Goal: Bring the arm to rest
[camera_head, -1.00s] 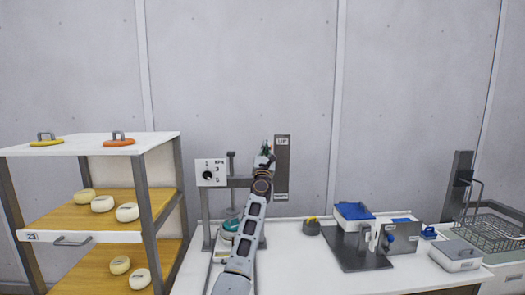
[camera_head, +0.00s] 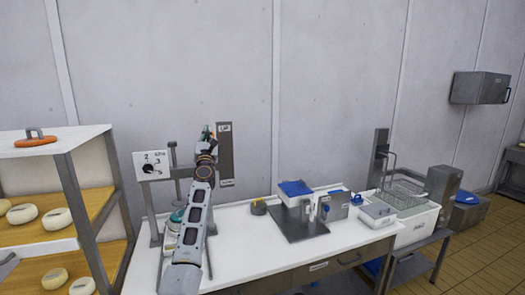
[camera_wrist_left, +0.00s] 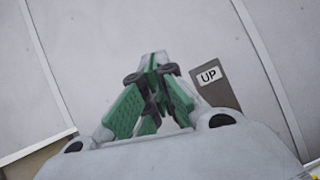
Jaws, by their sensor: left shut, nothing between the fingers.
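My left arm reaches up over the bench from below in the head view. My left gripper (camera_head: 207,133) is at its upper end, in front of the grey wall and just left of the upright grey "UP" plate (camera_head: 225,153). In the left wrist view the green-padded fingers of the left gripper (camera_wrist_left: 158,65) meet at their tips, with nothing between them. The "UP" plate (camera_wrist_left: 212,80) is behind and to the right of them there. My right gripper is in neither view.
A dial panel (camera_head: 151,165) stands left of the arm. A shelf rack (camera_head: 75,190) with pale round cheeses is further left. The bench front is clear.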

